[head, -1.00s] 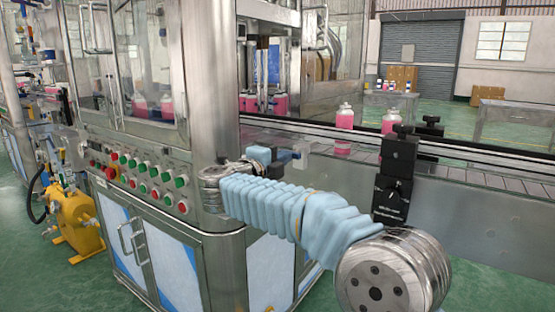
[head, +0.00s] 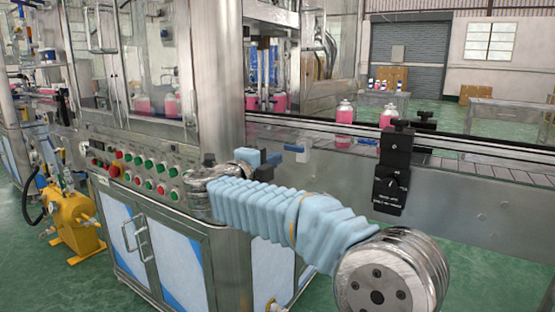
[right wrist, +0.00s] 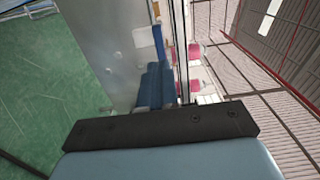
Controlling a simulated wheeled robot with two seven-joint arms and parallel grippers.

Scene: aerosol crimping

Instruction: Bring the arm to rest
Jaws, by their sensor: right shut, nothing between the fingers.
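My right arm, in a light blue sleeve, reaches in from the lower right of the head view. Its gripper (head: 272,164) is beside the corner of the steel machine, in front of the conveyor side. It is small here and looks shut and empty. In the right wrist view, the blue fingers (right wrist: 155,86) are together beyond a black bar, with nothing seen between them. My left gripper is in neither view.
The machine cabinet has a panel of coloured buttons (head: 147,178) close to my right wrist. Pink cans (head: 345,114) stand on the conveyor (head: 475,167) behind. A black knob box (head: 392,183) is mounted on its near side. A yellow unit (head: 75,222) stands on the green floor at left.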

